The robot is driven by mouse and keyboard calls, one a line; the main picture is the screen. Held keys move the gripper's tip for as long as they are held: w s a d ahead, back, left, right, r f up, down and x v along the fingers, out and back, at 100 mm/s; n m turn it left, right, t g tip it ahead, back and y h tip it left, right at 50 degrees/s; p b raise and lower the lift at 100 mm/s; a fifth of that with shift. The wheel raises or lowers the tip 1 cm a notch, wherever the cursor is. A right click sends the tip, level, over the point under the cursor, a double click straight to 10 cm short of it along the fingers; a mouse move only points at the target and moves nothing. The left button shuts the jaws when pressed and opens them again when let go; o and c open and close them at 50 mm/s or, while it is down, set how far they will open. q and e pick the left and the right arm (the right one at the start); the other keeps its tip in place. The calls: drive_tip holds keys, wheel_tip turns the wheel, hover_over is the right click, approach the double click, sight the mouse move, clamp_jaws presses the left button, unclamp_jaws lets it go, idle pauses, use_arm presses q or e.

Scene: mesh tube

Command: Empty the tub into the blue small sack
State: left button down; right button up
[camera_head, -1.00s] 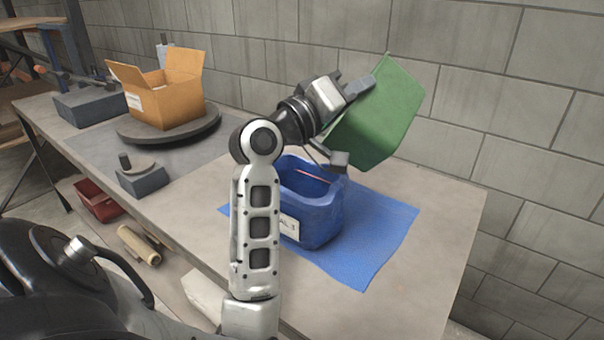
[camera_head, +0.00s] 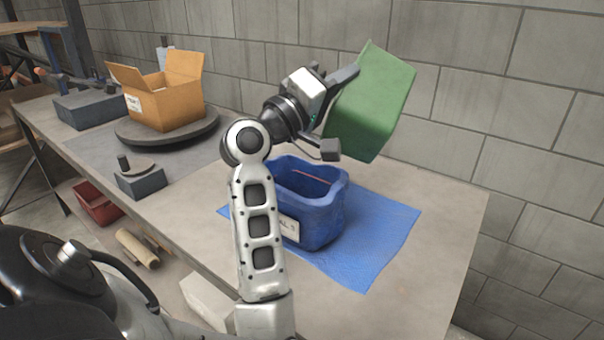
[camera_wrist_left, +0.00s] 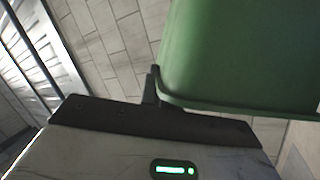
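The green tub (camera_head: 371,104) is in the air above and right of the sack, strongly tilted. It fills the upper right of the left wrist view (camera_wrist_left: 240,55). My left gripper (camera_head: 345,82) is at the tub's upper left edge and appears shut on it; one dark finger shows against its rim in the left wrist view. The tub's inside and any contents are hidden. The blue small sack (camera_head: 322,222) stands open and upright on the table, with a white label partly behind my left arm. A thin reddish line shows inside its mouth. My right gripper is out of view.
A blue mat (camera_head: 376,238) lies under the sack on the grey table (camera_head: 440,240). A cardboard box (camera_head: 168,103) stands on a dark round turntable (camera_head: 150,137) at the left, near a grey block (camera_head: 141,181). A block wall (camera_head: 480,95) rises behind.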

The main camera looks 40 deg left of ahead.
use_arm(q)
drive_tip(key=shift+s+a+r+n, duration=0.15)
drive_tip(key=shift+a+n, duration=0.15)
drive_tip(key=shift+a, duration=0.05)
idle(0.6)
drive_tip(key=shift+d, duration=0.15)
idle(0.7)
